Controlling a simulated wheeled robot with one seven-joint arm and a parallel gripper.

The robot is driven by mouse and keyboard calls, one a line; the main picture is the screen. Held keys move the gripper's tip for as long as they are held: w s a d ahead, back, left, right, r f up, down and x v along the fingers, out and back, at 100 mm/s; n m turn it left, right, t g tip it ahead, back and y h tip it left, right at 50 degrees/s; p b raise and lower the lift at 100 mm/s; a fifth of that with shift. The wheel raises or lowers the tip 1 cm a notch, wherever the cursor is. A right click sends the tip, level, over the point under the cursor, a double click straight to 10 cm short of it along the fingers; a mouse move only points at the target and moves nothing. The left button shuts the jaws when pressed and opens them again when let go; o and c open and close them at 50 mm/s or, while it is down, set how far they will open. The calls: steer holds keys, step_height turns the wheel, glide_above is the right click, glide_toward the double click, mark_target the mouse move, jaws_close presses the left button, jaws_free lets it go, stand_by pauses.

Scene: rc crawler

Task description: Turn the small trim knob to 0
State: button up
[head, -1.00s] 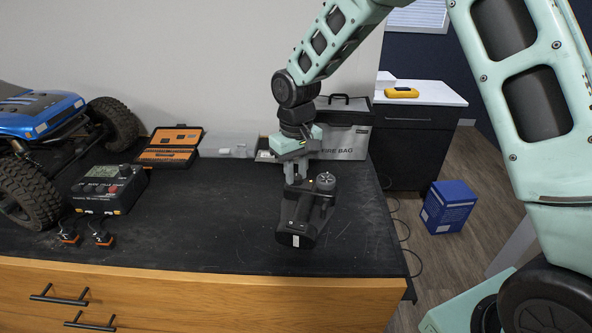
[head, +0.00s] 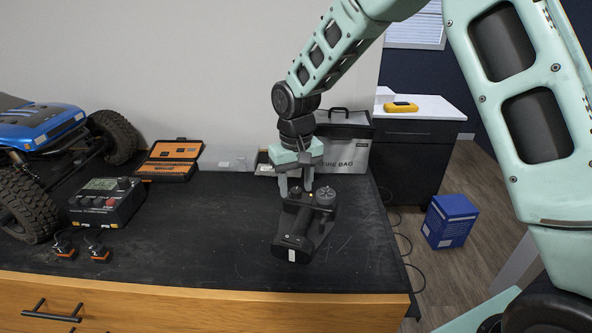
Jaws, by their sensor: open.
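A black handheld transmitter (head: 305,228) lies on the dark worktop, its handle end toward the front edge. At its far end a larger round dial (head: 325,196) sits on the right and a small dark knob (head: 296,191) on the left, which looks like the trim knob. My gripper (head: 296,186) points down over this small knob. Its fingers are spread, one to each side of the knob. I cannot tell whether they touch it. The knob's marks and setting are too small to read.
A blue crawler (head: 40,128) stands at the far left. A black meter (head: 107,203), an open orange-lined case (head: 171,158) and two small connectors (head: 98,253) are nearby. A grey fire bag (head: 345,150) stands behind my gripper.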

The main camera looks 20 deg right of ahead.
mark_target(296, 190)
step_height(296, 190, up, 17)
steer(key=b, duration=0.3)
steer(key=shift+r+b, duration=0.15)
steer(key=shift+b, duration=0.15)
